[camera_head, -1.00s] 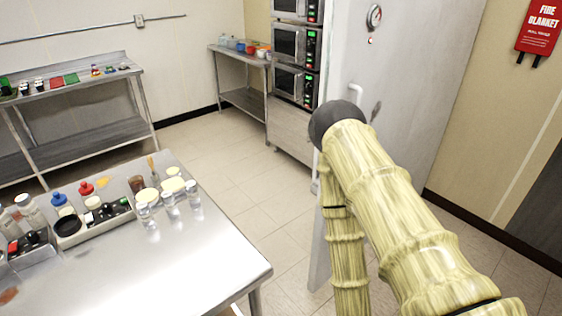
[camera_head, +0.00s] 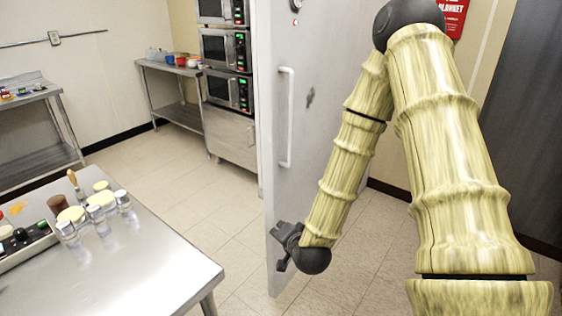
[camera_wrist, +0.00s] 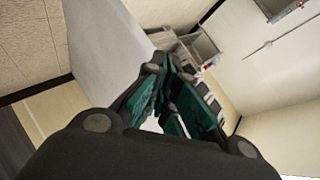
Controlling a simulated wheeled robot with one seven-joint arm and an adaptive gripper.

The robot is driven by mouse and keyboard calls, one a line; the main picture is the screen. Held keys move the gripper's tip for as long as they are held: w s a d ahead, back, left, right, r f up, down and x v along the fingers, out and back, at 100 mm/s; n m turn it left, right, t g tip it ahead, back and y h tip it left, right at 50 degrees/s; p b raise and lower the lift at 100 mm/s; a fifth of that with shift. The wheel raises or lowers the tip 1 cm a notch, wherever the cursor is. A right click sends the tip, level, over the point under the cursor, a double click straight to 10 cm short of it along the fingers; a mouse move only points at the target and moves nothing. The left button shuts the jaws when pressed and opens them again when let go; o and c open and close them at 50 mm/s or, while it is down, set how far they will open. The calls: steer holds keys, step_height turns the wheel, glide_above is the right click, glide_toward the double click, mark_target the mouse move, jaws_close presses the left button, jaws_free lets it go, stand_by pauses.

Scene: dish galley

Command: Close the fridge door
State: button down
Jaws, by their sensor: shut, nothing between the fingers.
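The fridge door (camera_head: 325,75) is a tall grey panel in the middle of the head view, standing open with its free edge toward the table. Its long vertical handle (camera_head: 287,118) is on the face turned toward me. My gripper (camera_head: 282,264) is low by the door's bottom free corner, well below the handle. It is shut and empty; whether it touches the door I cannot tell. In the wrist view my gripper's fingers (camera_wrist: 170,100) are together, with the pale door panel (camera_wrist: 105,45) beyond them. The fridge's inside is hidden behind the door.
A steel table (camera_head: 165,270) with jars and a condiment tray stands at lower left, near the door's edge. Stacked ovens (camera_head: 225,50) stand behind the door. A side shelf (camera_head: 170,75) holds bowls. The tiled floor between is clear.

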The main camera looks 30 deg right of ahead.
steer(key=w+d+r+m+t+h+b, duration=0.25)
steer(key=d+r+m, duration=0.2)
steer(key=r, duration=0.35)
steer(key=w+d+r+m+t+h+b, duration=0.25)
steer(key=d+r+m, duration=0.2)
steer(key=r, duration=0.25)
steer(key=p, duration=0.3)
glide_toward(278, 144)
steer(key=d, duration=0.4)
steer(key=shift+w+a+r, duration=0.1)
steer(key=shift+w+a, duration=0.25)
steer(key=shift+w, duration=0.35)
steer(key=shift+w+a+f, duration=0.1)
steer(key=shift+w+a, duration=0.25)
steer(key=shift+w, duration=0.35)
steer(key=shift+w+a+r, duration=0.1)
steer(key=shift+w+a, duration=0.25)
steer(key=shift+w, duration=0.35)
